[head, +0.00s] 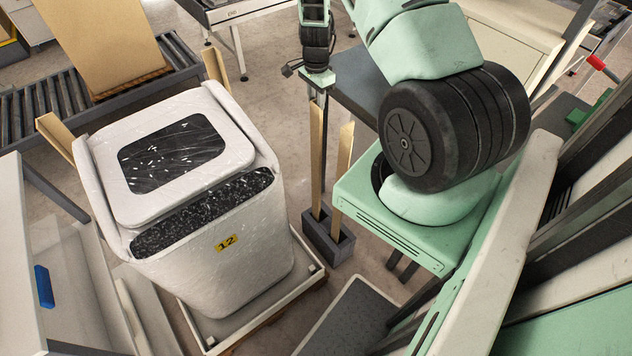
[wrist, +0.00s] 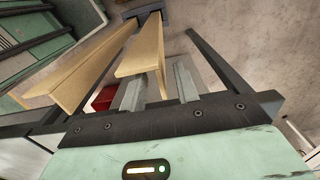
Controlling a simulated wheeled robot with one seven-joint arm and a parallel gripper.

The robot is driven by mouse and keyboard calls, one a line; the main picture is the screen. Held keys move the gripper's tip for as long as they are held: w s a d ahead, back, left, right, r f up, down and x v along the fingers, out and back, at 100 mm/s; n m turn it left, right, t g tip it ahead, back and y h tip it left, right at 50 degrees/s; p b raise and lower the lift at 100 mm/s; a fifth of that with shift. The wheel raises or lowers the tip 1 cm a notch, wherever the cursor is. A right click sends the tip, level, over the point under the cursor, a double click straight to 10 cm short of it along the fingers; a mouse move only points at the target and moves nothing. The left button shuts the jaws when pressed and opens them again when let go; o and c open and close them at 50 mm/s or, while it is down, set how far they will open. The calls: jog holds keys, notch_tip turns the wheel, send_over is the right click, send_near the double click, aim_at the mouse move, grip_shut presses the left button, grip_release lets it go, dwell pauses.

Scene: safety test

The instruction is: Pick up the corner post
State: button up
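Two tan corner posts stand upright in a dark grey holder (head: 328,240) in the head view: a left post (head: 316,155) and a right post (head: 343,165). My gripper (head: 319,95) is at the top of the left post. In the wrist view, one post (wrist: 146,48) runs down to the holder (wrist: 140,12), its near end between the two grey fingers of my gripper (wrist: 158,88). The fingers look apart; contact with the post is not clear. Another post (wrist: 80,78) lies left of the fingers.
A roller conveyor (head: 30,110) holds a tan panel (head: 105,45). A dark grey table (head: 362,92) is behind the holder. A red object (wrist: 104,97) is beside the left finger.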

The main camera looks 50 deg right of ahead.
jog(key=shift+f+p, duration=1.2)
jog(key=shift+f, duration=1.55)
jog(key=shift+c, duration=0.3)
grip_shut()
